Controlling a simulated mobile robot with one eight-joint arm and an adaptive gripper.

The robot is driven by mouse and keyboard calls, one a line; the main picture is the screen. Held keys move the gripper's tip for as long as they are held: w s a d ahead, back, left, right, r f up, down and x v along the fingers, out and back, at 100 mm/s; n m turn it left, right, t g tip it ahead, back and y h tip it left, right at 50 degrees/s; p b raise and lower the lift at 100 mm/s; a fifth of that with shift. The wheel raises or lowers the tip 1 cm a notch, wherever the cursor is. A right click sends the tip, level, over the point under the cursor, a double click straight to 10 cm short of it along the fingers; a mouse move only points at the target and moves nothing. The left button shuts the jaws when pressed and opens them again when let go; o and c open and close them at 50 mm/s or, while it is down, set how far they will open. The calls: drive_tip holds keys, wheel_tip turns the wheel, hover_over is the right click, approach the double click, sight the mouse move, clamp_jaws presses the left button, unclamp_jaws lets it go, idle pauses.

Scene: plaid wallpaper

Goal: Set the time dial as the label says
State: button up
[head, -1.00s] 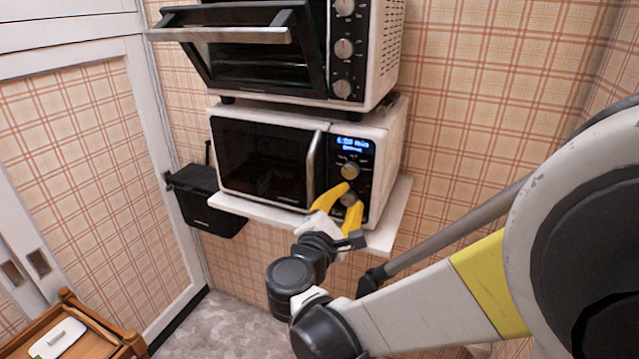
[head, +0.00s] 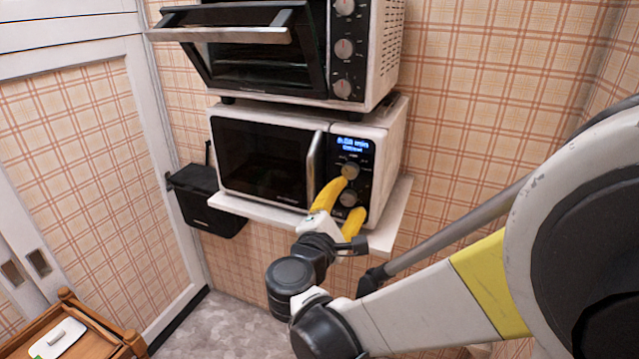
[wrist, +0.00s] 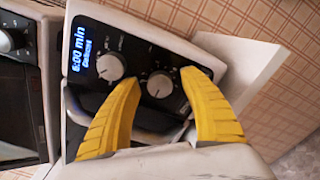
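The microwave (head: 262,158) is white with a black door and panel. Its blue-lit display (head: 353,144) reads 6:00 min in the wrist view (wrist: 82,52); the word under it is blurred. The panel has an upper knob (head: 350,171) and a lower knob (head: 348,198). In the wrist view the upper knob (wrist: 110,66) is outside my left finger, and the lower knob (wrist: 160,85) shows between my fingers. My yellow-fingered gripper (head: 353,196) is open around the lower knob, and I cannot tell if it touches it. I can make out no separate label.
A toaster oven (head: 238,35) with its door partly open stands on the microwave. A white shelf (head: 389,232) carries the microwave. A black box (head: 207,205) hangs at its left. A wooden cart (head: 96,318) holding a white item is at lower left.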

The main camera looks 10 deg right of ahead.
drive_tip(key=v, duration=1.2)
